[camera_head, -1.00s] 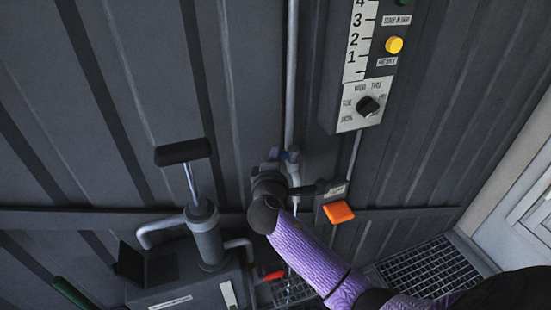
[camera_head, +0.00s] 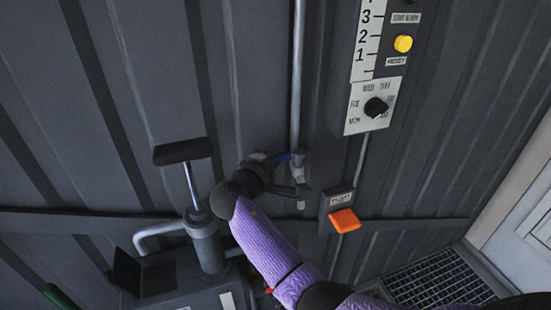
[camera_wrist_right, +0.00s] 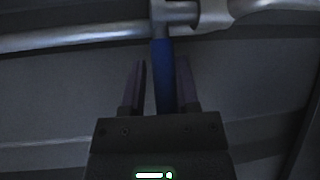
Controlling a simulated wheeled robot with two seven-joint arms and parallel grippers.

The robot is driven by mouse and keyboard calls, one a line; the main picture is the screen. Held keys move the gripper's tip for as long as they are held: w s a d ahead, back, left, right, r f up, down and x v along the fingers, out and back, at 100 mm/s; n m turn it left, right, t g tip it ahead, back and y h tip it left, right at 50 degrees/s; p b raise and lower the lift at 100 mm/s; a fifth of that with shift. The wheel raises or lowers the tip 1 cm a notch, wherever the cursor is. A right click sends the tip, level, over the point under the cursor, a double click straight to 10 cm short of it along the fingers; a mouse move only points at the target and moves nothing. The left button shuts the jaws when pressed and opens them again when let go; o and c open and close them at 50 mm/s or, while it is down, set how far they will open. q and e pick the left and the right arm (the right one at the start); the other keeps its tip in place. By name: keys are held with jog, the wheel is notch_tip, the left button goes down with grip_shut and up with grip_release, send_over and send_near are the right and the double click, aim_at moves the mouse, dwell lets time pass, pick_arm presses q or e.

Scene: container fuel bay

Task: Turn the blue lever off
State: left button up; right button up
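The blue lever (camera_head: 283,157) is on the upright pipe on the wall in the head view, pointing left, partly hidden by my right gripper (camera_head: 264,162). In the right wrist view the blue lever (camera_wrist_right: 165,75) lies roughly square to the pipe (camera_wrist_right: 75,40). My right gripper (camera_wrist_right: 161,85) is open in that view, with one finger on each side of the lever. A gap shows on the left of the lever; the right finger is very close, and I cannot tell if it touches. My left gripper is not in view.
A hand pump with a black handle (camera_head: 183,151) stands left of my right arm. An orange paddle (camera_head: 344,220) is to the right. A control panel with a black knob (camera_head: 376,107) and yellow button (camera_head: 403,43) is above it. A floor grating (camera_head: 440,278) lies lower right.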

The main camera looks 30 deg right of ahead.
jog(key=shift+o, duration=1.4)
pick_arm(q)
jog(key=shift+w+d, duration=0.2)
pick_arm(e)
jog(key=shift+f, duration=0.1)
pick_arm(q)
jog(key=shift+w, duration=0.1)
pick_arm(e)
jog(key=shift+a, duration=0.15)
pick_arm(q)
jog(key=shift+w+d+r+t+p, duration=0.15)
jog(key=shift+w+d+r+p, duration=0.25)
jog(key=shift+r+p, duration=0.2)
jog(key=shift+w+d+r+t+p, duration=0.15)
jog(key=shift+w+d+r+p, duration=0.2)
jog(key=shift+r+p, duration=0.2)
pick_arm(e)
jog(key=v, duration=0.9)
jog(key=shift+s+a, duration=0.2)
jog(key=shift+a, duration=0.05)
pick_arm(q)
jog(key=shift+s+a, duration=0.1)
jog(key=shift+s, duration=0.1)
